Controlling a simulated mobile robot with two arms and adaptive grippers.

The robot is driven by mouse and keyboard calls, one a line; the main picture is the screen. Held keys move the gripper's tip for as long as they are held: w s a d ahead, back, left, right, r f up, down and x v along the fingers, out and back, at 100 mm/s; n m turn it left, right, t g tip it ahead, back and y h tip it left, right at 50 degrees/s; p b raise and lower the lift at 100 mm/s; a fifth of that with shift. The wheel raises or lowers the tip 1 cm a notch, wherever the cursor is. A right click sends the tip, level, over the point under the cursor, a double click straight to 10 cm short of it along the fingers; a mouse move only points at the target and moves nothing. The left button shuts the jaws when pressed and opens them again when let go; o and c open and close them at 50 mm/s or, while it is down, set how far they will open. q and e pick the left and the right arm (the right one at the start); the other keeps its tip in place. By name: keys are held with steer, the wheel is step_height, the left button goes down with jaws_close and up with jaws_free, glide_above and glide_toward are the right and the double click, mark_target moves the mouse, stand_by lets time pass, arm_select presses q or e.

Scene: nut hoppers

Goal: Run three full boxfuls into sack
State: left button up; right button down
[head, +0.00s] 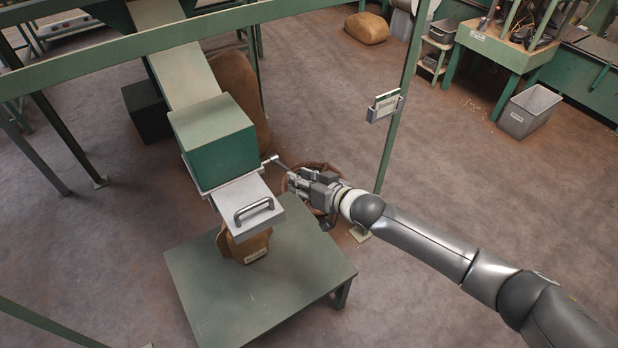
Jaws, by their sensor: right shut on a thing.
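The green measuring box (216,142) hangs at the foot of a sloping chute (183,72). Below it is a metal slide plate with a bar handle (256,209), its front part sticking out from under the box. A brown sack (247,246) with a small label sits under the plate on a green table (245,300); its mouth is hidden by the plate. A thin metal lever (274,162) comes out of the box's right side. My right gripper (293,180) is shut on the lever's outer end. The box's inside is hidden. My left gripper is out of view.
A green post with a card holder (386,106) stands right of the box, behind my right arm. A round brown container (327,170) is partly hidden behind my gripper. A large brown sack (240,85) stands behind the chute. A grey bin (529,111) is at far right.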

steer(key=shift+g+h, duration=0.3)
steer(key=shift+h, duration=0.1)
steer(key=w+r+p, duration=0.1)
steer(key=r, duration=0.1)
steer(key=a+r+p, duration=0.1)
steer(key=r, duration=0.1)
steer(key=w+r+p, duration=0.1)
steer(key=r, duration=0.1)
steer(key=shift+w+a+r, duration=0.1)
steer(key=shift+w+a, duration=0.2)
steer(key=shift+a, duration=0.1)
arm_select(q)
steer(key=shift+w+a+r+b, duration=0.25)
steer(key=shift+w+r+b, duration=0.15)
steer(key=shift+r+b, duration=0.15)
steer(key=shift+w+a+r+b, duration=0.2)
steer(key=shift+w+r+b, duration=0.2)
steer(key=shift+b, duration=0.1)
arm_select(e)
steer(key=w+a+r+g+h, duration=0.2)
steer(key=w+a+r+g, duration=0.1)
steer(key=w+a+r, duration=0.2)
steer(key=shift+w+a+m+g+h, duration=0.2)
steer(key=shift+w+m+g+h, duration=0.15)
steer(key=shift+w, duration=0.7)
steer(key=c, duration=1.1)
jaws_free()
steer(key=shift+f, duration=0.2)
